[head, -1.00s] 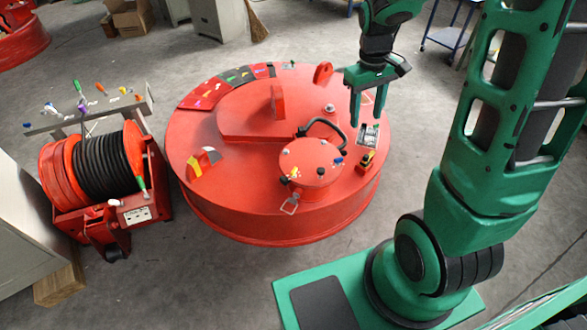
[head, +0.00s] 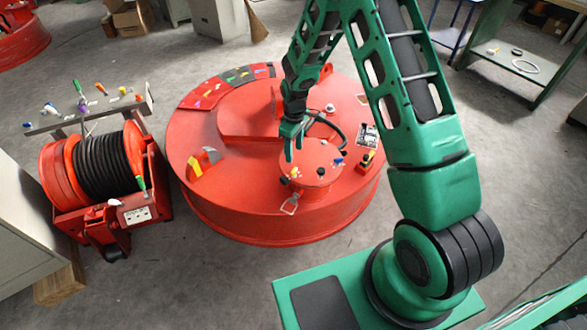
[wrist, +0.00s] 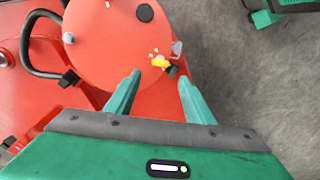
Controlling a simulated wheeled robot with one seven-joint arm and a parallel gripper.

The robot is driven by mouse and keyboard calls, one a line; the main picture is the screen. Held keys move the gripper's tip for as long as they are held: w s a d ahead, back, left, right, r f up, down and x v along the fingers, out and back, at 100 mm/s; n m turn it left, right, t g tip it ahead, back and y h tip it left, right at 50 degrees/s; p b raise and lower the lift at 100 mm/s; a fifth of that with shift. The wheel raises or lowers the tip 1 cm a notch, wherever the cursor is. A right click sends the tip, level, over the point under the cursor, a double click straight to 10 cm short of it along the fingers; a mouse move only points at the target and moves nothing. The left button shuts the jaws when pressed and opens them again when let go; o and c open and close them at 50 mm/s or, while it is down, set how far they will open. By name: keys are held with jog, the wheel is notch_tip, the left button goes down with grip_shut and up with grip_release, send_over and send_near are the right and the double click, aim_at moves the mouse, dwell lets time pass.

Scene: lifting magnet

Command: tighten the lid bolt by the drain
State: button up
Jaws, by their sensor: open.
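The round red lid (head: 318,158) sits on the big red magnet (head: 230,205), with small coloured bolt heads around its rim. It also shows in the wrist view (wrist: 112,48). A yellow bolt (wrist: 160,61) stands at the lid's edge, beside a small dark and grey fitting (wrist: 175,66); I cannot tell whether this is the drain. The yellow bolt shows in the head view (head: 294,171) too. A blue bolt (head: 338,161) is on the right rim. My gripper (head: 292,152) is open and empty above the lid's left edge; the yellow bolt appears between and just beyond its fingertips.
A black hose (wrist: 35,45) curves beside the lid. A cable reel (head: 105,165) stands left, below a rack of coloured-handled tools (head: 90,108). A green table (head: 525,60) is at the back right.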

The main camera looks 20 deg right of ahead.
aim_at(294, 170)
notch_tip(294, 170, down, 10)
jog(key=shift+f, duration=0.25)
dwell(0.4)
jog(key=c, duration=1)
